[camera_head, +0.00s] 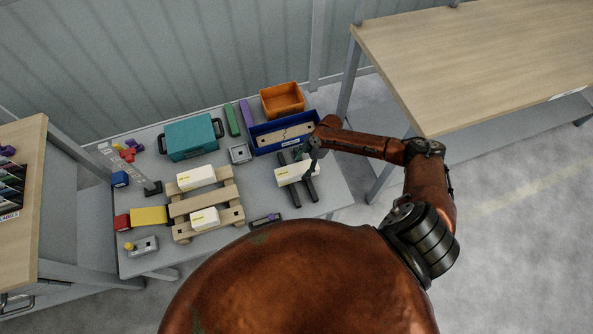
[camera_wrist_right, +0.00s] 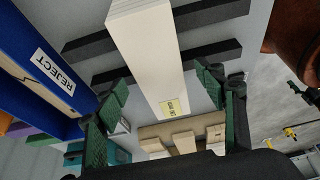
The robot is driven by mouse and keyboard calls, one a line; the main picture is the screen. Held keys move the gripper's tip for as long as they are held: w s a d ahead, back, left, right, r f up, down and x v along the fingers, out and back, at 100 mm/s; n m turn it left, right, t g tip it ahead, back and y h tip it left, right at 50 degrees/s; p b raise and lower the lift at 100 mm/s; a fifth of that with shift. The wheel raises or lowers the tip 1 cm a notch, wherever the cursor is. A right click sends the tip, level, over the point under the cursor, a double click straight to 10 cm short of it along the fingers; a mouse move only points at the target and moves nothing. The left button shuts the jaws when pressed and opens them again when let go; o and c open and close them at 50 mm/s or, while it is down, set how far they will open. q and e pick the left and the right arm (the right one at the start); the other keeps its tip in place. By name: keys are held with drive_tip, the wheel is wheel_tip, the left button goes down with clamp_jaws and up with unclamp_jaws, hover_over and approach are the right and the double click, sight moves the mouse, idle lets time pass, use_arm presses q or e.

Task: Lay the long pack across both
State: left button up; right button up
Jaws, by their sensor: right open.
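The long white pack (camera_head: 291,173) lies on two dark parallel rails (camera_head: 295,197) at the right of the table. In the right wrist view the pack (camera_wrist_right: 150,50) runs between the fingers, with a yellow label at its near end. My right gripper (camera_head: 312,153) is over the pack in the head view. Its green-padded fingers (camera_wrist_right: 163,80) are open, one on each side, with gaps to the pack. Two shorter white packs, one at the back (camera_head: 196,178) and one at the front (camera_head: 205,219), sit apart on a wooden pallet (camera_head: 233,214). My left gripper is not in view.
A blue reject bin (camera_head: 258,147) holding a wooden board stands behind the long pack. An orange bin (camera_head: 282,99) and a teal case (camera_head: 190,138) are at the back. A yellow block (camera_head: 149,215) touches or nearly touches the pallet's left side.

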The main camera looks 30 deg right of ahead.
sight(299, 168)
drive_tip(key=x, duration=0.4)
drive_tip(key=shift+w+a+f+b, duration=0.15)
drive_tip(key=shift+a+f+b, duration=0.1)
drive_tip(key=shift+f+b, duration=0.1)
drive_tip(key=shift+f, duration=0.15)
drive_tip(key=shift+a, duration=0.1)
drive_tip(key=shift+c, duration=0.9)
drive_tip(key=c, duration=1.4)
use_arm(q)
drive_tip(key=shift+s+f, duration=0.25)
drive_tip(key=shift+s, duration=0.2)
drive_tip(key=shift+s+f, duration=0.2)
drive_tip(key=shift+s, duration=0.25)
use_arm(e)
drive_tip(key=shift+c, duration=0.5)
